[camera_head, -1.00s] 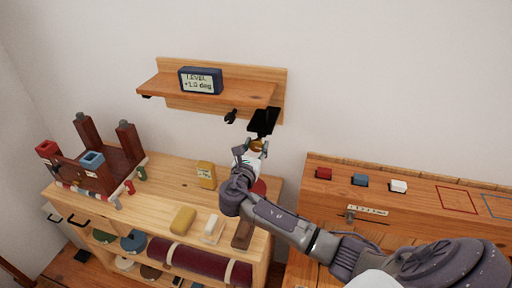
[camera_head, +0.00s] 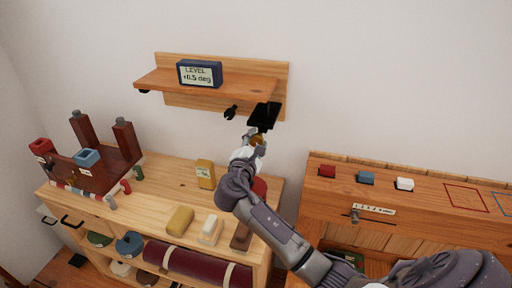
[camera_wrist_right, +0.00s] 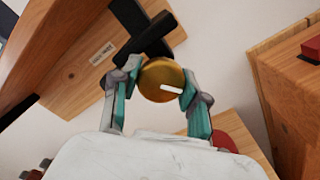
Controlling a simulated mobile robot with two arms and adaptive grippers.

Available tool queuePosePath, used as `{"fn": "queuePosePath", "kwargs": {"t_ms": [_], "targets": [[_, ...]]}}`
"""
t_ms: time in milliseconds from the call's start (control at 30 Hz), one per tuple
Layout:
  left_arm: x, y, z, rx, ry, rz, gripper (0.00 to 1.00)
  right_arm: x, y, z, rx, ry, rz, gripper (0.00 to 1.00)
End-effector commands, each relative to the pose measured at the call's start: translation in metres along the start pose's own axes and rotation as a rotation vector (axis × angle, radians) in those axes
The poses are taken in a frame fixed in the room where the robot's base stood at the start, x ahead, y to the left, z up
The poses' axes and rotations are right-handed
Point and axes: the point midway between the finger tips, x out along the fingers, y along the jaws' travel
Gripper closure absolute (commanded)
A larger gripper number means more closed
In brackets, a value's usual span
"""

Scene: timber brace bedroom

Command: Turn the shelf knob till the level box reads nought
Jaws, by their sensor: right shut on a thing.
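The level box (camera_head: 199,73) is a dark blue box on the wooden wall shelf (camera_head: 160,80), and its display reads about +0.5 deg. The brass knob (camera_wrist_right: 160,80) sits under the shelf's right end at a black bracket (camera_wrist_right: 150,40); it also shows small in the head view (camera_head: 257,140). A white mark on the knob's face points to the right and slightly down. My right gripper (camera_wrist_right: 158,88) is shut on the knob, one finger on each side of it. My left gripper is not in view.
Below the shelf, a wooden cabinet top holds a yellow box (camera_head: 205,174), a yellow block (camera_head: 180,220) and a dark red rack (camera_head: 112,160). At right, a wooden desk (camera_head: 420,208) carries red, blue and white blocks. The wall above is bare.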

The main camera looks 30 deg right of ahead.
Motion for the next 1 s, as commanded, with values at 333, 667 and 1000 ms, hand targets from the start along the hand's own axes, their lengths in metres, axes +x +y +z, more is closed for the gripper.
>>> {"fn": "queuePosePath", "kwargs": {"t_ms": [333,667,1000], "targets": [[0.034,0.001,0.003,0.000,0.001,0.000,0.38,0.000,-0.004,-0.003,0.322,0.001,-0.002,0.90],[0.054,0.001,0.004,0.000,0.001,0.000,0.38,0.000,-0.002,-0.002,0.549,0.001,-0.002,0.91],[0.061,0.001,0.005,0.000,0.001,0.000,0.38,0.000,-0.001,-0.001,0.648,0.001,-0.004,0.91]]}}
